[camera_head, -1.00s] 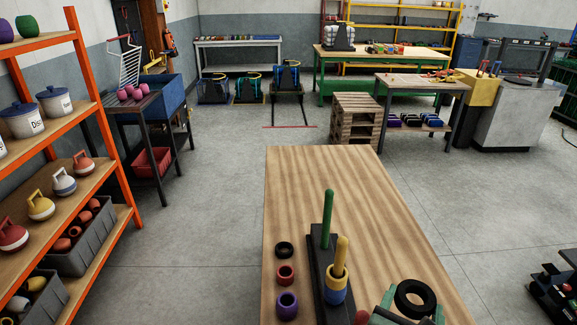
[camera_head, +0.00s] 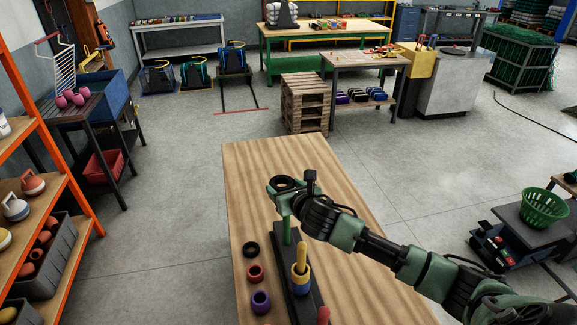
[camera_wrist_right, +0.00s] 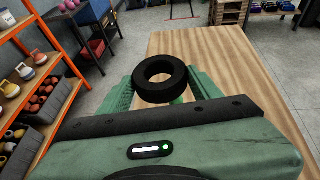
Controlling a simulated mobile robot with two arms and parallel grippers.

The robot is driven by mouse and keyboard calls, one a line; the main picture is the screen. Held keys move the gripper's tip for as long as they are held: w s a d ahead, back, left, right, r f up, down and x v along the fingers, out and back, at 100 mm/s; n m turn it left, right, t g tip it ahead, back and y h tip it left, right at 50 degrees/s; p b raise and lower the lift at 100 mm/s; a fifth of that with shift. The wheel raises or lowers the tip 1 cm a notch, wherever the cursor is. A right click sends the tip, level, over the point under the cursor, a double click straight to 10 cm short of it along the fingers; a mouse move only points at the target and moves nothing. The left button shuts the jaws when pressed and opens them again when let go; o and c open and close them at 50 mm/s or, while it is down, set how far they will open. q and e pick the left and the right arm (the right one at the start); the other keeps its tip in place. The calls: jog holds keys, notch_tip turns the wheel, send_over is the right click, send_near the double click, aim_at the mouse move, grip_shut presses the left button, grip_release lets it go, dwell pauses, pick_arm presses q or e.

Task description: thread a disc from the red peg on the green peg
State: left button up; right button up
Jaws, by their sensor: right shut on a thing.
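My right gripper (camera_head: 282,191) is shut on a black disc (camera_head: 284,183), above the table at the green peg (camera_head: 287,232). In the right wrist view the black disc (camera_wrist_right: 160,82) sits between the two fingers, and a bit of green peg (camera_wrist_right: 178,100) shows just below it. No peg shows through the disc's hole. The gripper hides the green peg's top in the head view. The red peg (camera_head: 323,316) is cut off at the bottom edge. My left gripper is not in view.
The pegs stand in a black base (camera_head: 289,291) on a wooden table (camera_head: 250,180). Left of it lie a loose black ring (camera_head: 251,249), a red ring (camera_head: 255,273) and a purple ring (camera_head: 260,301). The table's far part is clear.

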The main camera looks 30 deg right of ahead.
jog(key=shift+w+d+r, duration=0.5)
jog(key=shift+d+r, duration=0.25)
jog(key=shift+d, duration=0.25)
jog(key=shift+f+b, duration=0.3)
jog(key=shift+f, duration=1.1)
jog(key=shift+f+b, duration=2.1)
jog(key=shift+f, duration=0.45)
jog(key=o, duration=1.6)
jog(key=shift+c, duration=0.2)
